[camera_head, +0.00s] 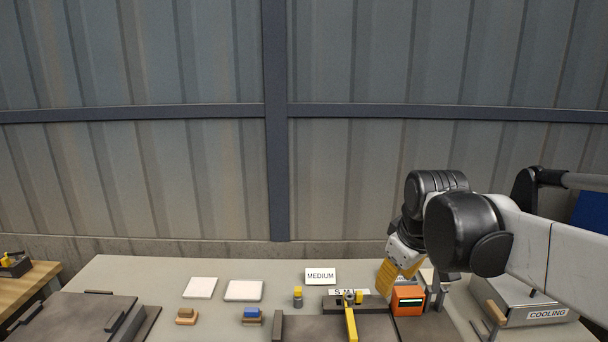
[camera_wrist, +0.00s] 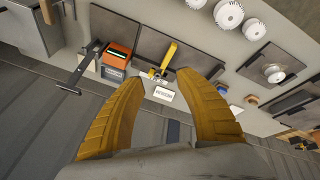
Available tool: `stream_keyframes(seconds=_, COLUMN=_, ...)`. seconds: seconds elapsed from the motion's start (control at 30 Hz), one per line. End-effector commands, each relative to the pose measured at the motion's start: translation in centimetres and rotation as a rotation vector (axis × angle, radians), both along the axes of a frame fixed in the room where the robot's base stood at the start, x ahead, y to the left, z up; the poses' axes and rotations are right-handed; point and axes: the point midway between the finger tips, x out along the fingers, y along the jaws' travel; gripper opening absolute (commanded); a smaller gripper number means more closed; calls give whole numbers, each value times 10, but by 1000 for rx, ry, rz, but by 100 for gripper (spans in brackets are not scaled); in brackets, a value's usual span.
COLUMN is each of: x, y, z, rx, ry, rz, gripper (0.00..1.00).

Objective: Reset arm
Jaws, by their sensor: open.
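My gripper (camera_wrist: 160,105) shows in the wrist view as two yellow ribbed fingers held apart, with nothing between them but the distant table. In the head view my gripper (camera_head: 398,276) is at the right, its yellow fingers above the back right part of the grey table (camera_head: 130,270), beside the orange box (camera_head: 407,300). My arm comes in from the right edge and bends down at the black joints. In the head view the fingertips partly overlap the things behind them.
A white MEDIUM sign (camera_head: 320,276) stands at the back. A yellow-handled tool (camera_head: 350,322) is left of the orange box. A COOLING box (camera_head: 545,305) sits at the right. White disc stacks (camera_wrist: 228,14) show in the wrist view. A corrugated wall (camera_head: 150,180) rises behind the table.

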Motion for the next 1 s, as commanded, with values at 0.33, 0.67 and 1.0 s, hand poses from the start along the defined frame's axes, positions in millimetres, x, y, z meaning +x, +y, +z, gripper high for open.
stream_keyframes(seconds=0.33, x=-138, y=-3, z=-62, rx=201, ry=-170, rz=-394, gripper=41)
stream_keyframes(seconds=0.67, x=-172, y=-4, z=-92, rx=285, ry=-225, rz=-520, gripper=41)
stream_keyframes(seconds=1.0, x=-172, y=-4, z=-91, rx=284, ry=-224, rz=-519, gripper=41)
